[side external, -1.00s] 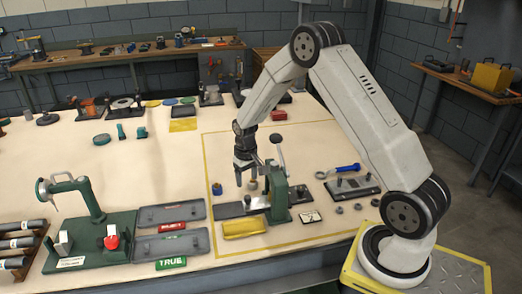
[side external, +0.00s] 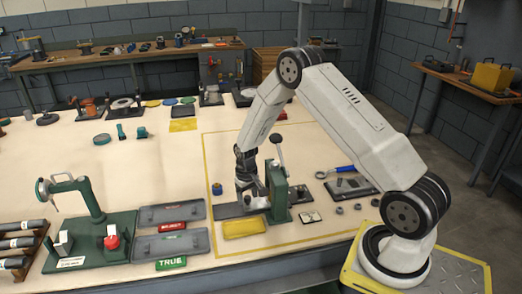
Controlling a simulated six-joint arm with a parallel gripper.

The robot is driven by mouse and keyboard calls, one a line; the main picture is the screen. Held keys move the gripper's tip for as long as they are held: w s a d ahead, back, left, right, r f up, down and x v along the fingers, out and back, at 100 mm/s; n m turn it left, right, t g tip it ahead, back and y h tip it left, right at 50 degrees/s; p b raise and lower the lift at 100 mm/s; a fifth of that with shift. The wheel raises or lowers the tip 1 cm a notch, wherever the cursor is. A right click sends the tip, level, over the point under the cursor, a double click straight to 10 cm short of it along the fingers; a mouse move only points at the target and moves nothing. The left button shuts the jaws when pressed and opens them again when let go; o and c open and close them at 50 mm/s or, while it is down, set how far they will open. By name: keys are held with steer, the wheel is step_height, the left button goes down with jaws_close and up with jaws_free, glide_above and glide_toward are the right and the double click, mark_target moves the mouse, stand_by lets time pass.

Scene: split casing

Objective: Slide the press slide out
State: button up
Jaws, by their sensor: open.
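The small green press (side external: 279,194) stands inside the yellow outline, with its lever (side external: 277,145) raised. The press slide (side external: 229,210), which appears as a dark flat strip, lies at the left of the press base. My gripper (side external: 248,198) is low over the slide, just left of the press column, with its jaws open. The jaws hide the middle of the slide and the light block seen there earlier. I cannot tell whether the fingers touch anything.
The table left of the outline, behind the trays (side external: 172,214), is largely clear.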

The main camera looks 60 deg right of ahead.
jaws_close()
stand_by(1.5)
